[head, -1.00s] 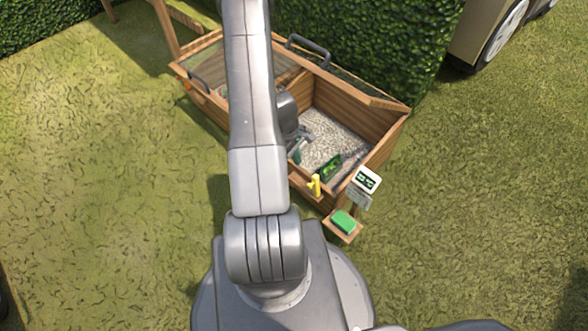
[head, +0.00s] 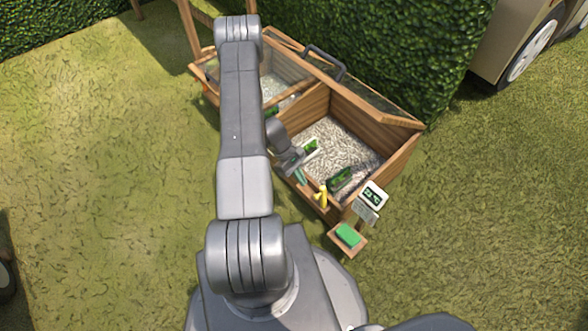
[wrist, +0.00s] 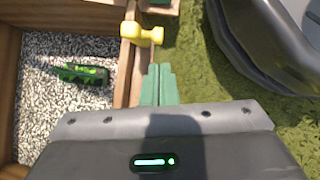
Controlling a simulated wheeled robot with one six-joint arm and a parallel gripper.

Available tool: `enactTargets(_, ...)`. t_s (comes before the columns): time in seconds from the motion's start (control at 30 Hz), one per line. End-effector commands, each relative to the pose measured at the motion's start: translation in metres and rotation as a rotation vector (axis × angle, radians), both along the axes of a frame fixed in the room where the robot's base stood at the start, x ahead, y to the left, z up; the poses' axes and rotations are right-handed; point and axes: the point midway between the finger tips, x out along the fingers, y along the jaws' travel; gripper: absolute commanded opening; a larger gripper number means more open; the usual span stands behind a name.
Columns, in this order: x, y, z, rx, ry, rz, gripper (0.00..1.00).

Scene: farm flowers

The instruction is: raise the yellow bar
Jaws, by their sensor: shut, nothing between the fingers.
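The yellow bar (head: 322,195) is a small piece on the front wooden edge of the planter box. It also shows in the wrist view (wrist: 142,34), lying across the edge with thicker ends. My gripper (head: 301,177) is at the box's front edge, left of the yellow bar. In the wrist view, the green fingers of my gripper (wrist: 160,72) are together and empty. Their tips point toward the yellow bar, with a gap between them in the picture.
A small display (head: 373,195) and a green block (head: 348,235) stand at the right corner. Open grass lies left.

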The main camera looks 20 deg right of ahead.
Motion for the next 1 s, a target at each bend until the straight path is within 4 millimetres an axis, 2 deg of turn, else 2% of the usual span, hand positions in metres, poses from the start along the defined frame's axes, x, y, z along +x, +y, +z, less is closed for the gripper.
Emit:
enactTargets(0.07,-0.009,-0.006,-0.015,0.001,0.003,-0.003,0.00)
enactTargets(0.3,-0.028,-0.019,-0.029,0.000,-0.001,-0.002,0.00)
enactTargets(0.8,-0.033,-0.022,-0.031,0.000,-0.001,-0.001,0.00)
enactTargets(1.0,-0.046,-0.028,-0.030,0.000,-0.002,-0.002,0.00)
